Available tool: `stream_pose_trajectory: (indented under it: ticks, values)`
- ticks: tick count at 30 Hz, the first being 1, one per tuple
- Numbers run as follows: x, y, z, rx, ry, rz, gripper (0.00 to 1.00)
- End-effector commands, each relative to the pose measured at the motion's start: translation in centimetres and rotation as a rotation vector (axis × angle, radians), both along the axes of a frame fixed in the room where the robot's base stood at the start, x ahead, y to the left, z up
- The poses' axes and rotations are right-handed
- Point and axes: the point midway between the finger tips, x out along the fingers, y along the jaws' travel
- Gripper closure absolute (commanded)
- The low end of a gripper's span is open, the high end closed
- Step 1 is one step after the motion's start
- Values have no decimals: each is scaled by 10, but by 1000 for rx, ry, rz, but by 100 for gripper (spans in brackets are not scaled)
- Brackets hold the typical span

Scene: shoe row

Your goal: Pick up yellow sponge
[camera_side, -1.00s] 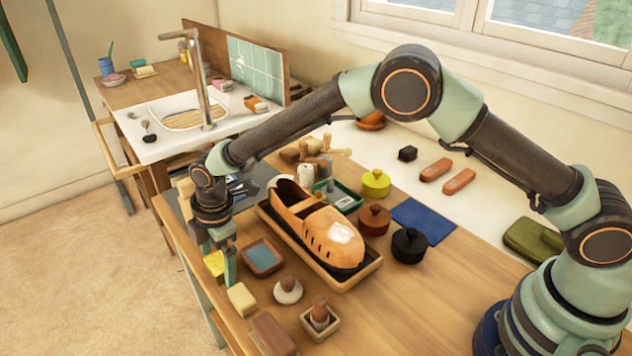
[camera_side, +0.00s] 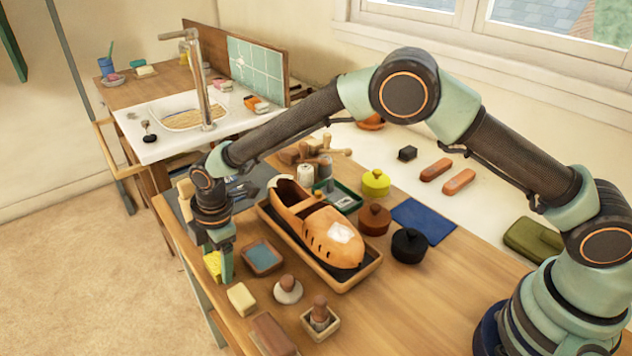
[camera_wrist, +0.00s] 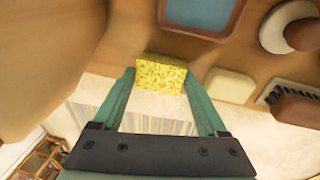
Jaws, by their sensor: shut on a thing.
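The yellow sponge (camera_wrist: 160,76) shows in the wrist view between the two fingertips of my gripper (camera_wrist: 160,88). In the side view the sponge (camera_side: 212,264) is at the left edge of the wooden table, partly hidden by the fingers. My gripper (camera_side: 221,264) points down there and is shut on the sponge. I cannot tell whether the sponge still touches the table.
A small tray with a blue inside (camera_side: 262,257) is close to the right of my gripper. A pale block (camera_side: 241,299) lies in front, with a round-knobbed piece (camera_side: 288,289) near it. An orange shoe (camera_side: 325,235) stands in a tray beyond.

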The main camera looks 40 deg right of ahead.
Motion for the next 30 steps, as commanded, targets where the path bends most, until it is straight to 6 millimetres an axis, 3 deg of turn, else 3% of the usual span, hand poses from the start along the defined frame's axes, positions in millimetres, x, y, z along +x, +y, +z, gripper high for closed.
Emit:
stream_pose_trajectory:
  ticks: [8, 21, 30]
  values:
    - [1, 1, 40, 3, -5, 0, 77]
    - [1, 0, 155, 2, -5, 0, 77]
    - [0, 0, 192, 1, -1, 0, 78]
